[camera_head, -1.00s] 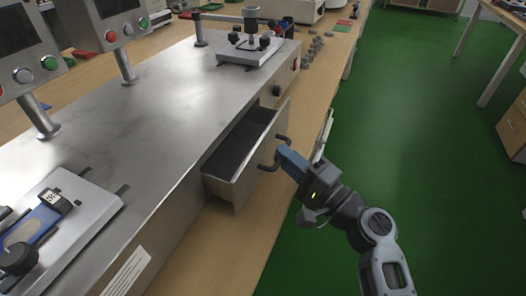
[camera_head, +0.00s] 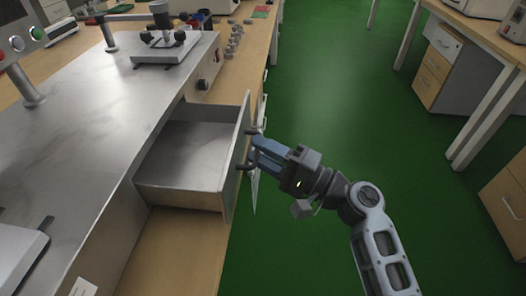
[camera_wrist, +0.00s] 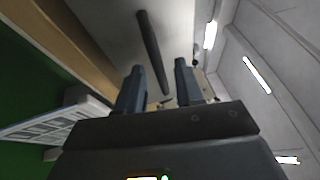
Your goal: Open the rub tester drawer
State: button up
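The rub tester (camera_head: 85,130) is a long grey metal machine on the bench. Its drawer (camera_head: 183,165) stands well out, and its empty inside shows. A dark bar handle (camera_head: 244,166) is on the drawer front; it also shows in the wrist view (camera_wrist: 152,50). My gripper (camera_head: 256,153) is at the handle, reaching in from the right. In the wrist view its two fingers (camera_wrist: 158,75) stand apart, with the bar in the gap between them and space beside it. The fingers partly hide the middle of the handle in the head view.
The wooden bench top (camera_head: 175,255) runs beneath the drawer. A clamp fixture (camera_head: 166,42) sits on the machine's far end, with several small grey weights (camera_head: 235,38) beside it. Green floor (camera_head: 320,90) is clear to the right, before other benches and drawer cabinets (camera_head: 440,70).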

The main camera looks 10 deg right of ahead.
jog(key=v, duration=0.7)
jog(key=shift+s+d+b, duration=0.3)
dwell(0.3)
